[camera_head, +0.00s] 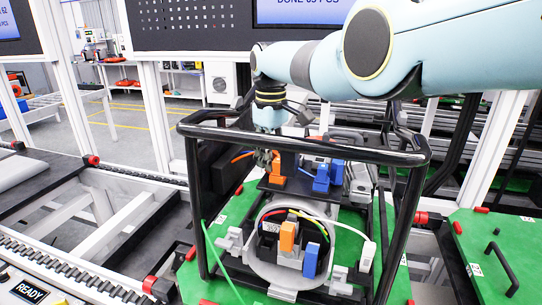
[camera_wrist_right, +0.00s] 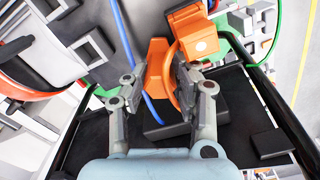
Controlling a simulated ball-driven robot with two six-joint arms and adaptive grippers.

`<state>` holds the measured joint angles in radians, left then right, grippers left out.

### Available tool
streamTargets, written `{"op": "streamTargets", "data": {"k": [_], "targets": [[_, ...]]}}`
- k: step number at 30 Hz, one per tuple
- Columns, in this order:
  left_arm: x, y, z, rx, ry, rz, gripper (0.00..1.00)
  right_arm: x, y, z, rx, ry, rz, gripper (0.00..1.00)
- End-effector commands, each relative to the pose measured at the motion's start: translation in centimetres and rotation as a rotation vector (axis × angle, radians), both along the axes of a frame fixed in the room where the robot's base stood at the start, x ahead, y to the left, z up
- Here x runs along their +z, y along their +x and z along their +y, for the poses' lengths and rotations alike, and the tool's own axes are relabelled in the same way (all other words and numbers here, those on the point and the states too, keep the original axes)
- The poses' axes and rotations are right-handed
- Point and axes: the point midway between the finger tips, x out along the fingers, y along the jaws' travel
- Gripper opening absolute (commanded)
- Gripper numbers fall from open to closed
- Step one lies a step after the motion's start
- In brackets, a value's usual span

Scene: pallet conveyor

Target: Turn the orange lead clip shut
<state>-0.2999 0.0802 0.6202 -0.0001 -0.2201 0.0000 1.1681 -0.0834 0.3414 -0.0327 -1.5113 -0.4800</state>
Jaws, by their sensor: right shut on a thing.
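The orange lead clip (camera_head: 277,170) stands on a dark block at the back of the fixture inside the black frame. My right gripper (camera_head: 268,157) reaches down to it from behind and above. In the right wrist view, my right gripper's fingers (camera_wrist_right: 158,82) are closed around part of the orange clip (camera_wrist_right: 157,62), with a blue lead running close by. The fingers hide some of the clip, and I cannot tell its exact turn angle. A second orange clip (camera_head: 287,236) stands at the front of the fixture, apart from the gripper. My left gripper is not in view.
Blue clips stand beside each orange one, at the back (camera_head: 322,178) and front (camera_head: 311,260). Black tube bars (camera_head: 300,139) enclose the fixture on a green pallet (camera_head: 350,236). Loose coloured leads cross the fixture. A roller conveyor (camera_head: 60,268) lies at the left.

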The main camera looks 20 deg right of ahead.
Motion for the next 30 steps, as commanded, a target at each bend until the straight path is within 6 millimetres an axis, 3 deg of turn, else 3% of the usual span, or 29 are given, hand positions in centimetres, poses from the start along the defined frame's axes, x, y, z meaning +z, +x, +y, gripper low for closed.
{"op": "streamTargets", "data": {"k": [14, 15, 19, 30], "targets": [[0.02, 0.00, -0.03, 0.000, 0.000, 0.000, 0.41, 0.16, 0.13, 0.01, 0.011, 0.000, -0.004, 0.00], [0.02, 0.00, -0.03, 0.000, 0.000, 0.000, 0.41, 0.16, 0.13, 0.01, 0.011, 0.000, -0.004, 0.31], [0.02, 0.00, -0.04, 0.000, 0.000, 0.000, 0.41, 0.11, 0.09, 0.01, 0.011, 0.000, -0.004, 0.48], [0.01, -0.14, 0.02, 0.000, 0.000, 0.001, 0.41, 0.54, 0.12, 0.02, 0.011, 0.000, -0.004, 0.48]]}}
